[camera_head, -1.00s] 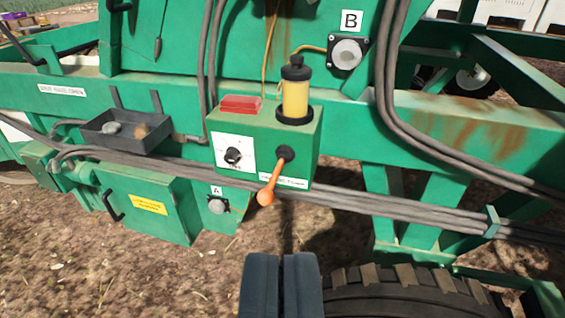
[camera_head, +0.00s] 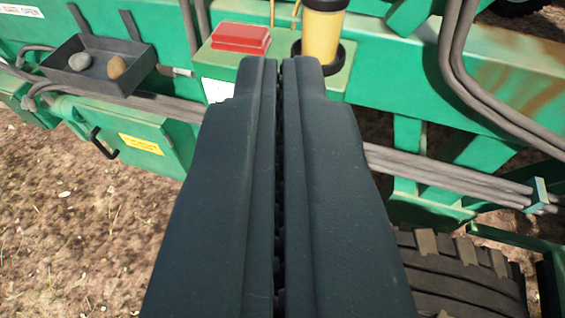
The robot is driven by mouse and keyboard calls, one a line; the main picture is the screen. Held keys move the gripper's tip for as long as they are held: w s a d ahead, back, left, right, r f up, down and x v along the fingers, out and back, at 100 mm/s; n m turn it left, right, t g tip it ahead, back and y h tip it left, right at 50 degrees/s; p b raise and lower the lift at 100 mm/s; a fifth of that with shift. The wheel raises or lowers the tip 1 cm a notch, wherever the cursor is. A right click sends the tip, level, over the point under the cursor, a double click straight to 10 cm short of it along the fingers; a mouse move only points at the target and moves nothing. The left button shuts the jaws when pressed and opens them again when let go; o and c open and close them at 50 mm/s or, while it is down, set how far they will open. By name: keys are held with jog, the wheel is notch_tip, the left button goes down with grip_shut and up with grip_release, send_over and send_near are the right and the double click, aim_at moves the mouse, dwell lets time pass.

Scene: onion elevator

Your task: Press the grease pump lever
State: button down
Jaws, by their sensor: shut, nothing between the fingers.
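My gripper (camera_head: 279,62) is shut and empty. Its two dark fingers fill the middle of the view, with their tips over the front of the green grease pump box (camera_head: 341,82). The orange lever is hidden behind the fingers, so I cannot tell whether they touch it. The yellow grease reservoir (camera_head: 321,35) with a black base ring stands on top of the box, just right of the fingertips. A red block (camera_head: 240,38) lies on the box top, left of the fingertips.
A dark tray (camera_head: 95,80) with two stones is at the left. Grey hoses (camera_head: 440,171) run across the frame, and more hang at the right. A large tyre (camera_head: 460,275) is at lower right. Bare soil (camera_head: 70,230) lies at lower left.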

jog(key=w+d+f+n+g+y+p, duration=0.1)
jog(key=w+f+n+g+p, duration=0.8)
jog(key=p, duration=1)
notch_tip(320, 180, down, 3)
jog(key=n+g, duration=0.3)
jog(key=n, duration=0.2)
jog(key=shift+w+d+n+g, duration=0.25)
jog(key=shift+w+n+g, duration=0.05)
jog(key=shift+w, duration=0.05)
jog(key=p+x, duration=0.1)
jog(key=x, duration=0.6)
jog(key=p+x, duration=0.1)
jog(key=x, duration=0.6)
jog(key=shift+a, duration=0.25)
